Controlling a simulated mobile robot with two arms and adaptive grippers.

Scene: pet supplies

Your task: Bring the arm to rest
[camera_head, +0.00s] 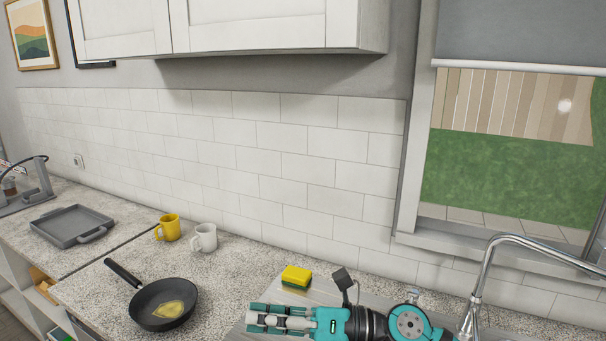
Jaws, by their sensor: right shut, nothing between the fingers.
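My right gripper (262,320) shows at the bottom middle, its arm coming in from the lower right. Its fingers point left and are shut with nothing between them. It is over the sink-side board at the front of the counter. The gripper is apart from the frying pan to its left and below the sponge in the picture. My left gripper is not in view.
A black frying pan (147,313) with something yellow in it is on the speckled counter (225,262). A yellow mug (168,228), a white mug (203,238) and a yellow-green sponge (296,276) stand behind. A grey tray (73,230) is far left; a faucet (478,290) rises at right.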

